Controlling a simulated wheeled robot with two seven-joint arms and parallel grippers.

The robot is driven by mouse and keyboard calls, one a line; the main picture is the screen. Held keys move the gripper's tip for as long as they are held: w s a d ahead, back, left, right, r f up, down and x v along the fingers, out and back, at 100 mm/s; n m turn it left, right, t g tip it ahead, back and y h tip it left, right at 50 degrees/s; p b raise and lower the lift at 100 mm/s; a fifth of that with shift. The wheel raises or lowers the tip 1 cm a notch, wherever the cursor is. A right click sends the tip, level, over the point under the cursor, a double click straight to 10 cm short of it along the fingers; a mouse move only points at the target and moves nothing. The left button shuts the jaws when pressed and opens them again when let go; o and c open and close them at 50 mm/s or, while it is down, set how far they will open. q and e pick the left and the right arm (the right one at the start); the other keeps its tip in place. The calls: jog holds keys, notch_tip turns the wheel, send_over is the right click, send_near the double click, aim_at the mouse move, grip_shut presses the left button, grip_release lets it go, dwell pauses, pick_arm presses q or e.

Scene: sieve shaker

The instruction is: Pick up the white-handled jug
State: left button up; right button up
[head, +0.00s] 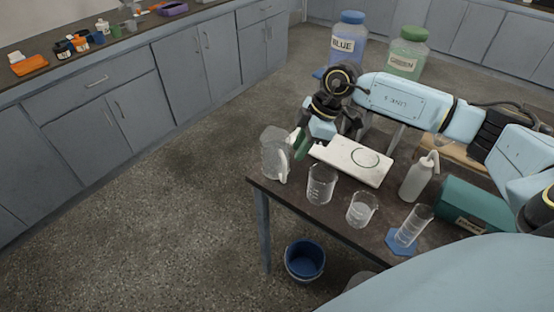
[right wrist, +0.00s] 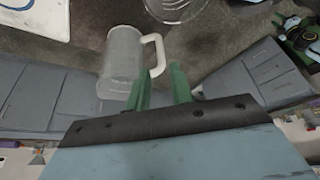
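The clear jug (head: 273,150) with a white handle (head: 287,163) stands at the far left corner of the dark table. My right gripper (head: 299,144) has green fingers and is beside the jug, on its handle side. In the right wrist view the jug (right wrist: 119,62) is left of centre, and its handle (right wrist: 158,52) points right. The two green fingertips (right wrist: 160,76) are apart, with the handle's end near the gap between them. I cannot tell whether either finger touches the handle. My left gripper is not in view.
A white plate device (head: 352,163), two beakers (head: 321,184) (head: 361,210), a wash bottle (head: 416,178), a graduated cylinder (head: 413,226) and a green device (head: 478,207) crowd the table (head: 293,205). BLUE (head: 346,40) and GREEN (head: 407,53) jars stand behind. A blue bucket (head: 305,260) is on the floor.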

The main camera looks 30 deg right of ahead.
aim_at(286, 168)
jog(key=x, duration=0.8)
jog(key=shift+w+a+f+b, duration=0.1)
jog(key=shift+a+f+b, duration=0.15)
jog(key=shift+b, duration=0.1)
grip_shut()
jog(key=shift+r, duration=0.1)
